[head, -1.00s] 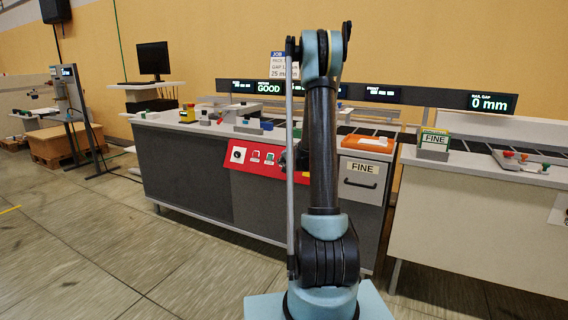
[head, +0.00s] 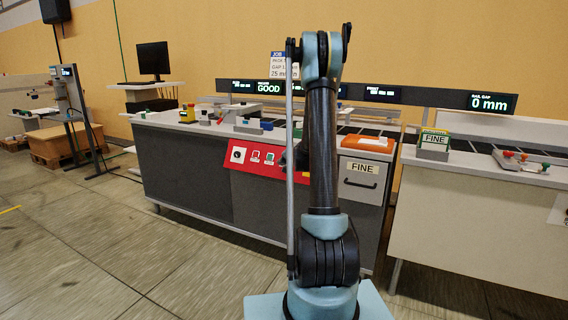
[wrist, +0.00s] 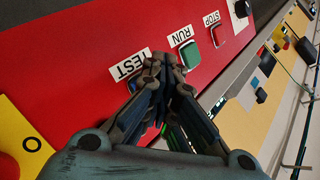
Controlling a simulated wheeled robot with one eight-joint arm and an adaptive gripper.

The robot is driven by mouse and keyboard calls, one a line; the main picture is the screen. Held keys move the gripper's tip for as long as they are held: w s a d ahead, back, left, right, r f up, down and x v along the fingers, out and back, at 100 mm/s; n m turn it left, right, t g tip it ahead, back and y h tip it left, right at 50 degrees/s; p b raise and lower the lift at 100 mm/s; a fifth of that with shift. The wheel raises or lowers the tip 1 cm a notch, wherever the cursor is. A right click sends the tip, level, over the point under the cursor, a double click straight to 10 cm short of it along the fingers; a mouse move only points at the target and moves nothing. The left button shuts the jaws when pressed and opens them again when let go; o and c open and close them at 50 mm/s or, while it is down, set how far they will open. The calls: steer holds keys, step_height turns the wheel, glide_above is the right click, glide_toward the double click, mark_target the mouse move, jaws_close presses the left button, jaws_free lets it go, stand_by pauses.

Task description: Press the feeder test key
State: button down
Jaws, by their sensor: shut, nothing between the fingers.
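The red control panel (head: 245,158) is on the front of the middle machine. It fills much of the wrist view (wrist: 75,60). The white TEST label (wrist: 129,66) is on it, close beside the fingertips of my gripper (wrist: 163,64). My gripper is shut and empty, its tips together over the area by that label. The key under the TEST label is mostly hidden behind the fingers, and I cannot tell whether they touch it. In the head view my arm hides most of the gripper.
The green RUN key (wrist: 190,55) is close beyond the fingertips, with the red STOP key (wrist: 219,36) farther along. A yellow plate with a black ring (wrist: 22,140) is at the wrist view's left. A FINE drawer (head: 362,182) is right of the panel.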

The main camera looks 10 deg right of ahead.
steer(key=shift+s+a+r, duration=0.4)
steer(key=shift+s+a, duration=0.05)
steer(key=shift+s, duration=0.1)
steer(key=shift+s, duration=0.1)
steer(key=shift+s+a+r, duration=0.6)
steer(key=shift+s+a, duration=0.05)
steer(key=shift+s, duration=0.2)
steer(key=shift+s+a+r, duration=0.6)
steer(key=shift+s+a, duration=0.05)
steer(key=shift+s, duration=0.2)
steer(key=shift+s, duration=0.1)
